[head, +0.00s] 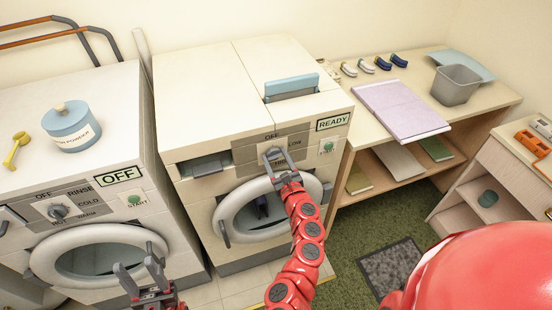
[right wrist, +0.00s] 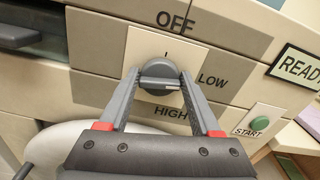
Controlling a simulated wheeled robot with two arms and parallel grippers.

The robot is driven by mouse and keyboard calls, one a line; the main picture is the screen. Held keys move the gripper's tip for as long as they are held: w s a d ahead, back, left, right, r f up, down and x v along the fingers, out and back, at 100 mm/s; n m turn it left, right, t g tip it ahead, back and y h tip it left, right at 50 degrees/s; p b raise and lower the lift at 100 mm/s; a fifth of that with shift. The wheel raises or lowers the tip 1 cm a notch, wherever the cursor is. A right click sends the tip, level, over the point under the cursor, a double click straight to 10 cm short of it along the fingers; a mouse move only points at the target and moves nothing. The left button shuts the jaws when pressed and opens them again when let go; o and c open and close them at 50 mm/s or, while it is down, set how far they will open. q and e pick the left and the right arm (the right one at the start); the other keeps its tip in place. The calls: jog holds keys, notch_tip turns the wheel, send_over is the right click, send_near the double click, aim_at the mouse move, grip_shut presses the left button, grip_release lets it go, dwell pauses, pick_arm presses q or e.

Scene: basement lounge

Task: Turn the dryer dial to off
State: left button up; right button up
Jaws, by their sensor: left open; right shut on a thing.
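The dryer (head: 195,72) is the right-hand white machine, with a READY sign (head: 332,121). Its grey round dial (right wrist: 158,72) sits on a light plate marked OFF above, LOW to the right and HIGH below. My right gripper (right wrist: 157,80) has its fingers on either side of the dial and is shut on it. In the head view, my right gripper (head: 277,155) reaches up to the dryer's panel and largely hides the dial. My left gripper (head: 137,262) is open and empty, low in front of the washer (head: 95,175).
The dryer's green START button (right wrist: 260,124) is right of the dial; its round door (head: 228,217) is below. The washer has its own dial (head: 58,211) and an OFF sign.

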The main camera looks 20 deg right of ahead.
jog(key=n+b, duration=0.3)
jog(key=shift+a+f+n, duration=0.1)
jog(key=shift+f+n, duration=0.1)
jog(key=shift+n, duration=0.1)
jog(key=n+b, duration=0.3)
jog(key=n, duration=0.1)
jog(key=shift+a+n, duration=0.1)
jog(key=shift+n, duration=0.2)
jog(key=n+b, duration=0.3)
jog(key=n, duration=0.1)
jog(key=shift+f, duration=0.1)
jog(key=shift+n+b, duration=0.95)
jog(key=shift+n, duration=0.85)
jog(key=o, duration=1.3)
jog(key=shift+o, duration=0.2)
